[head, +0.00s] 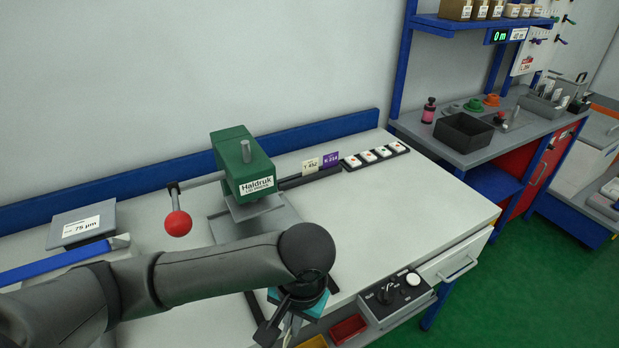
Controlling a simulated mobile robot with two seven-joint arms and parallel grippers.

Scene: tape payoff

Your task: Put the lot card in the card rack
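A long dark rack (313,179) lies along the back of the white bench, right of the green press. A cream card (309,166) marked like "T 452" and a purple card (331,160) marked like "K 514" stand upright in or at it. I cannot tell whether either is the lot card; no loose card shows elsewhere. My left gripper (281,333) points down at the bench's front edge, well in front of the rack. My wrist hides part of its fingers, and I cannot see whether they hold anything. My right gripper is out of view.
The green press (243,162) with a red-knobbed lever stands behind my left arm. A control box (396,297) sits at the front edge. The bench's right half is clear.

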